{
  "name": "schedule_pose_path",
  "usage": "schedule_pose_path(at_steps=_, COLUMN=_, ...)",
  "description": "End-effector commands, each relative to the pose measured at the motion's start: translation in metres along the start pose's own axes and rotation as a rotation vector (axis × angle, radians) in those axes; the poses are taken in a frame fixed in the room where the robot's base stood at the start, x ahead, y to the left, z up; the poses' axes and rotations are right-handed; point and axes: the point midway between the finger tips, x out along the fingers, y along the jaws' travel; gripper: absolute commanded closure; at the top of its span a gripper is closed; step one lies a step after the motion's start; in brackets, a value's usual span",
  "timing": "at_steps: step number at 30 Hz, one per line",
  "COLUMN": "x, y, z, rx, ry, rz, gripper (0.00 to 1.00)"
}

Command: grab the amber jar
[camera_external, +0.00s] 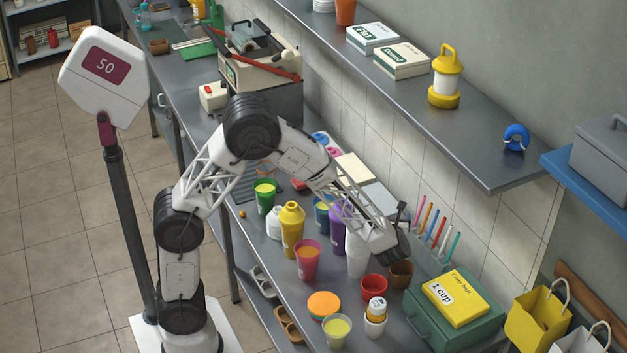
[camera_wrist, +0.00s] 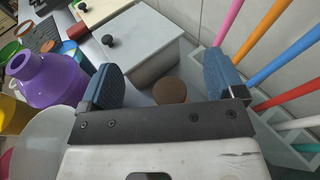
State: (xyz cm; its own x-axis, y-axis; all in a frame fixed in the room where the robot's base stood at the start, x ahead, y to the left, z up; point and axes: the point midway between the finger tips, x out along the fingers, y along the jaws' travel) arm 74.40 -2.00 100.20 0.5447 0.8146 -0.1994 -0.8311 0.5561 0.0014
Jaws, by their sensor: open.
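My gripper (camera_external: 401,214) is over the back of the counter near the coloured straws, with only a dark part of it showing in the external view. In the wrist view my gripper (camera_wrist: 161,76) has its two blue-grey fingers wide apart, with nothing between them. A round brown top (camera_wrist: 170,91) shows low beyond the gripper's crossbar, between the fingers and apart from them. It may be the amber jar; its lower body is hidden by the crossbar. In the external view my arm covers that spot, and I cannot clearly pick out an amber jar there.
A purple bottle (camera_wrist: 55,78) and a white cup (camera_wrist: 45,140) stand left of the gripper. Coloured straws (camera_wrist: 250,45) rise close on the right by the wall. A pale box (camera_wrist: 140,45) lies beyond. A brown cup (camera_external: 400,274) and green case (camera_external: 455,318) stand nearby.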

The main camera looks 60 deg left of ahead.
Motion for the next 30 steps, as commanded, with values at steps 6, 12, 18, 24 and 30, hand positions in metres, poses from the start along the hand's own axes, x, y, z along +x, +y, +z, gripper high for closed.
schedule_pose_path(at_steps=6, x=0.003, y=0.0, z=-0.015, rx=-0.001, ry=-0.001, rz=0.0, gripper=0.12)
schedule_pose_path(at_steps=12, x=0.003, y=0.0, z=-0.016, rx=-0.001, ry=-0.001, rz=0.0, gripper=0.12)
schedule_pose_path(at_steps=18, x=0.004, y=0.0, z=-0.018, rx=-0.001, ry=-0.001, rz=0.0, gripper=0.12)
schedule_pose_path(at_steps=24, x=0.006, y=0.0, z=-0.031, rx=0.0, ry=0.0, rz=0.001, gripper=0.12)
schedule_pose_path(at_steps=30, x=0.009, y=0.0, z=-0.047, rx=-0.001, ry=-0.001, rz=0.001, gripper=0.12)
